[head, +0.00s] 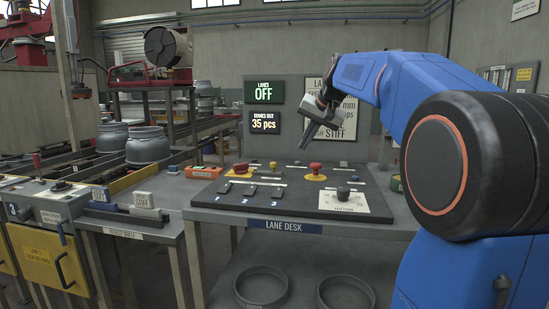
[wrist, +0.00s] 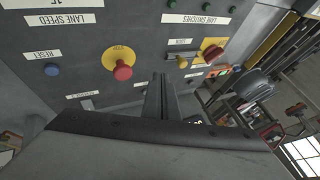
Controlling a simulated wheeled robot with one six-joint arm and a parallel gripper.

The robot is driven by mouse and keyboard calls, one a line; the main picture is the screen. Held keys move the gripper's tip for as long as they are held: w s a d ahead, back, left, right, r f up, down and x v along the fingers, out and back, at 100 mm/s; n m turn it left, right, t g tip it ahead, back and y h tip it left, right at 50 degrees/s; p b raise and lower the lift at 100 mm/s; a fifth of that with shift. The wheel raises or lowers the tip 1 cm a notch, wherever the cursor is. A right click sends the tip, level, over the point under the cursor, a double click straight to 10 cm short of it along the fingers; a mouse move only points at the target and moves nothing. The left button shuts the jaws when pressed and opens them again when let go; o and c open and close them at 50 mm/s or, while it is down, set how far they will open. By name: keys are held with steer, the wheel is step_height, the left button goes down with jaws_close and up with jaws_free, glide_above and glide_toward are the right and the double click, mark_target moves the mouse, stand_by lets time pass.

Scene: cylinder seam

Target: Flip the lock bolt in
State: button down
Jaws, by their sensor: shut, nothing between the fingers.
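My gripper (head: 317,155) is shut and empty, pointing down above the back part of the dark lane desk panel (head: 295,205). In the wrist view its closed fingers (wrist: 161,95) reach over the panel, just right of a red mushroom button (wrist: 122,70) on a yellow plate. A small metal fitting (wrist: 88,104) sits beside a white label, left of the fingers.
An orange box (head: 203,172) is left of the panel; signs stand behind.

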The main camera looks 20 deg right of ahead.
steer(key=shift+w+r, duration=0.1)
steer(key=shift+w, duration=0.1)
glide_toward(273, 168)
steer(key=d+f, duration=0.4)
steer(key=shift+w+d, duration=0.15)
steer(key=shift+d, duration=0.15)
steer(key=shift+w+a+f, duration=0.15)
steer(key=shift+w+a, duration=0.65)
steer(key=shift+w, duration=0.05)
steer(key=shift+w+a, duration=0.55)
steer(key=shift+w, duration=0.1)
